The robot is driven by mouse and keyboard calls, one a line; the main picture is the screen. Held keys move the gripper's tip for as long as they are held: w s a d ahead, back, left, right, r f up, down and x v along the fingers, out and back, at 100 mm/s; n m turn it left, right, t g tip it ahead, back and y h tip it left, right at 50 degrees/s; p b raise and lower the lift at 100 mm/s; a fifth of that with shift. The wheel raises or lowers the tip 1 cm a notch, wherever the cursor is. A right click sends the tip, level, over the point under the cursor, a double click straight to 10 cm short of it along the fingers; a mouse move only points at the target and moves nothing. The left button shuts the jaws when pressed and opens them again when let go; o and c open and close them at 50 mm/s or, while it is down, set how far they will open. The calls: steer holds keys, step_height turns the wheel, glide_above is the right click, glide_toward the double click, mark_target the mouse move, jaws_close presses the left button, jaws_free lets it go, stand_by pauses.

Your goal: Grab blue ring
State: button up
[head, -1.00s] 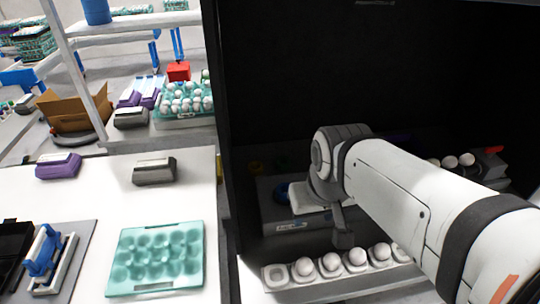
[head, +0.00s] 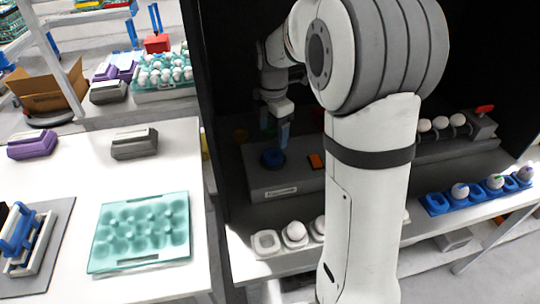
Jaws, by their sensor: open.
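The blue ring (head: 272,158) is a small round dark-blue piece lying on top of the grey box (head: 262,184) inside the dark enclosure. My gripper (head: 276,130) hangs just above it, fingers pointing down, apart from the ring as far as this view shows. It is open with nothing between its fingers. One fingertip looks blue. My large arm link covers the right part of the grey box.
An orange-marked dark item (head: 316,160) lies on the box. A white egg holder (head: 266,244) is in front, partly behind my arm. A blue egg holder (head: 437,205) stands right. A teal tray (head: 140,258) lies on the left table.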

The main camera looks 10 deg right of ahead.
mark_target(273, 150)
step_height(273, 150, down, 8)
steer(key=shift+d+r+p, duration=0.1)
steer(key=shift+r+p, duration=0.05)
steer(key=shift+p, duration=0.25)
steer(key=shift+c, duration=0.3)
steer(key=c, duration=1)
